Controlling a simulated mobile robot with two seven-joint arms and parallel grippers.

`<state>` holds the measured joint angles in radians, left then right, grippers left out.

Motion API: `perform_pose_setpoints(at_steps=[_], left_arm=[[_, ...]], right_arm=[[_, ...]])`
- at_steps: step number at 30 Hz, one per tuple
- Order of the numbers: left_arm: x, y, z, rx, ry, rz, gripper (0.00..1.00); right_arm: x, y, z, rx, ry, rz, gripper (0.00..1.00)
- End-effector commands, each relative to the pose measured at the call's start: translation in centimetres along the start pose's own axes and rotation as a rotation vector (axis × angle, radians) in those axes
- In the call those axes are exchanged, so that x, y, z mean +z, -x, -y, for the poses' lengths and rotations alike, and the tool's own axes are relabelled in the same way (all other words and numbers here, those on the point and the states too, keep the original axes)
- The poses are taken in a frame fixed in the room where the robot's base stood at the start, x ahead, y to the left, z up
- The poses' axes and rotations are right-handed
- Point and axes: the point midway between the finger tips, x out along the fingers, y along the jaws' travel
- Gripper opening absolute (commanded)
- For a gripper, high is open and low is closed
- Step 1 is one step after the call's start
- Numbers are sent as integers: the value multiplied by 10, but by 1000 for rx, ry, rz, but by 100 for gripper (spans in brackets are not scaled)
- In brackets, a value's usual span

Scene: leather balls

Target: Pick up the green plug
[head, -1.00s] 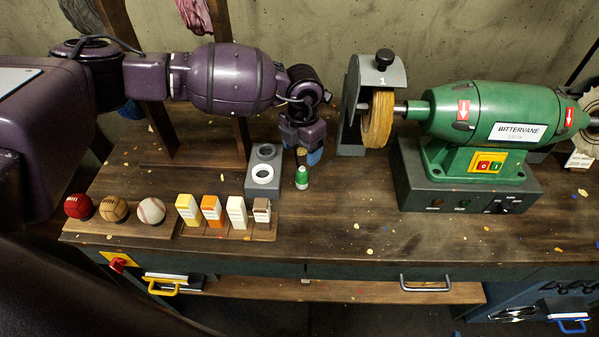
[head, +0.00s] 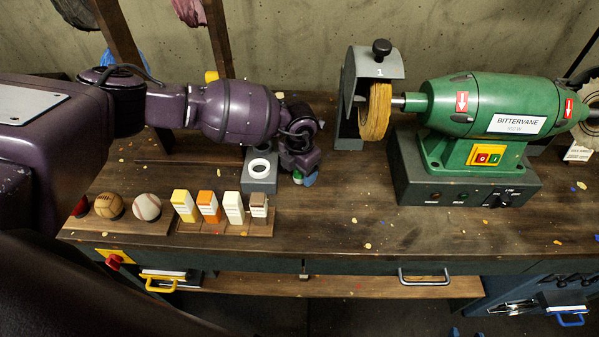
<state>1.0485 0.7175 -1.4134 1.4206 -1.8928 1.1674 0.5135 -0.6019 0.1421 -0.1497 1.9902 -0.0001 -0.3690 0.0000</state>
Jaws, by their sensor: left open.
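The green plug (head: 298,178) stands on the wooden bench, just right of a grey block (head: 261,185). Only part of it shows, because my left gripper (head: 304,178) is low over it and hides its top. The gripper points down, with a blue fingertip showing on the right side of the plug. It is open; whether a finger touches the plug I cannot tell. My right gripper is not in view.
The grey block has a white ring on top. Several small labelled blocks (head: 233,207) and balls (head: 147,207) stand in wooden holders at the front left. A green grinder (head: 490,120) with a tan wheel (head: 375,112) stands at right. The front middle is mostly clear.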

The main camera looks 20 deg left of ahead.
Motion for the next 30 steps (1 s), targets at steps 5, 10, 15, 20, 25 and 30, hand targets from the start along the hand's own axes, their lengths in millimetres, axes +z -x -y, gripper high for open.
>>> perform_pose_setpoints(at_steps=[5,10,15,20,25,30], left_arm=[[0,-2,0,0,-1,1,68],[0,-1,0,0,-1,1,54],[0,-1,0,0,-1,0,28],[0,-1,0,0,-1,1,17],[0,0,0,0,-1,1,17],[4,17,-5,3,0,4,16]], right_arm=[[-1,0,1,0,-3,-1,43],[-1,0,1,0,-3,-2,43],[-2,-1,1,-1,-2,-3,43],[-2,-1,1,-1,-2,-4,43],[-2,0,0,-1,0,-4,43],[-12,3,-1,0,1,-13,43]])
